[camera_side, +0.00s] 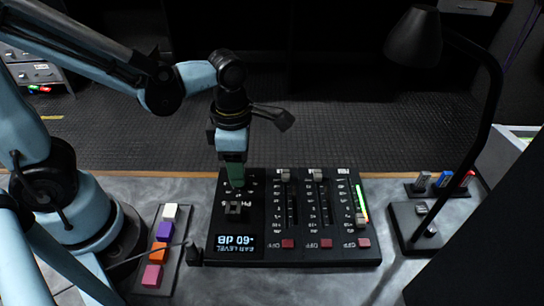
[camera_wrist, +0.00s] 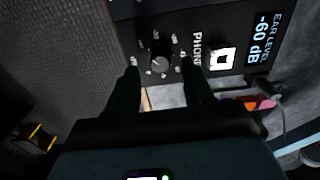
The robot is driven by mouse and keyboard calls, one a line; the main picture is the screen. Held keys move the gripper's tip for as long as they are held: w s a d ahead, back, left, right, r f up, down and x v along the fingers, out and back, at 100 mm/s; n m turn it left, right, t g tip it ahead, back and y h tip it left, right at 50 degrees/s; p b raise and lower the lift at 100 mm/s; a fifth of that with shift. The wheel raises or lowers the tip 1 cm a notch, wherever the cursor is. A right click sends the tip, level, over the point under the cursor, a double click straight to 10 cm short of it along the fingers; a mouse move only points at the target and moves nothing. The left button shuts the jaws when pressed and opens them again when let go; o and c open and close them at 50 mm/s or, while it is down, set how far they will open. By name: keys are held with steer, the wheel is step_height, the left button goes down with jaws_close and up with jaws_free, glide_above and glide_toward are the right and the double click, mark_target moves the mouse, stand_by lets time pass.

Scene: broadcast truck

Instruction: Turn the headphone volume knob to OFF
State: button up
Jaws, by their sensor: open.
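The headphone volume knob (camera_wrist: 160,63) is a small dark round knob on the black mixer panel (camera_side: 270,255), ringed by small pale marks. My gripper (camera_wrist: 160,67) is open, with one finger on each side of the knob in the wrist view. I cannot tell whether the fingers touch it. In the side view my gripper (camera_side: 236,183) points down at the panel's upper left and hides the knob. The ear level display (camera_wrist: 263,38) reads -60 dB; it also shows in the side view (camera_side: 236,241). The knob's pointer direction is unclear.
Several faders, one of them (camera_side: 318,176), stand right of my gripper, with red buttons (camera_side: 326,243) below. A strip of coloured buttons (camera_side: 158,255) lies left of the panel. A black desk lamp (camera_side: 415,40) stands at right. Bare desk (camera_side: 310,285) lies in front.

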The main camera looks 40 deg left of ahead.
step_height(320, 180, up, 10)
stand_by(0.6)
steer(key=shift+f, duration=0.1)
